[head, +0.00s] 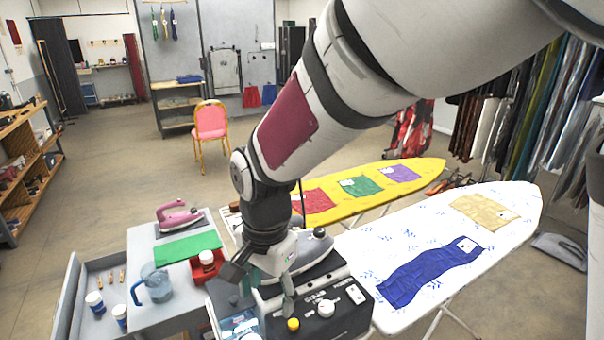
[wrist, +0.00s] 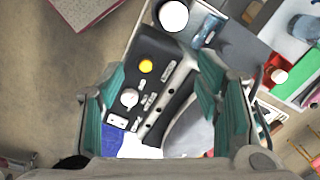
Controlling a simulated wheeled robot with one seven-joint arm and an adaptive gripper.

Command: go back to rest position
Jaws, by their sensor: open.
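My gripper (head: 264,284) is at the end of my arm, pointing down, above the dark steam station (head: 318,312) with its knob and yellow button. In the wrist view my gripper (wrist: 160,88) has its teal finger pads wide apart, with nothing held between them. The grey iron (head: 305,255) rests on the station, just behind and beside my gripper. I cannot tell the exact gap between fingers and handle.
A white ironing board (head: 430,285) with blue and tan cloths lies right; a yellow board (head: 420,170) stands behind. A pink iron (head: 182,216), green cloth (head: 188,247) and jug (head: 155,284) are left. A pink chair (head: 211,122) stands behind on open floor.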

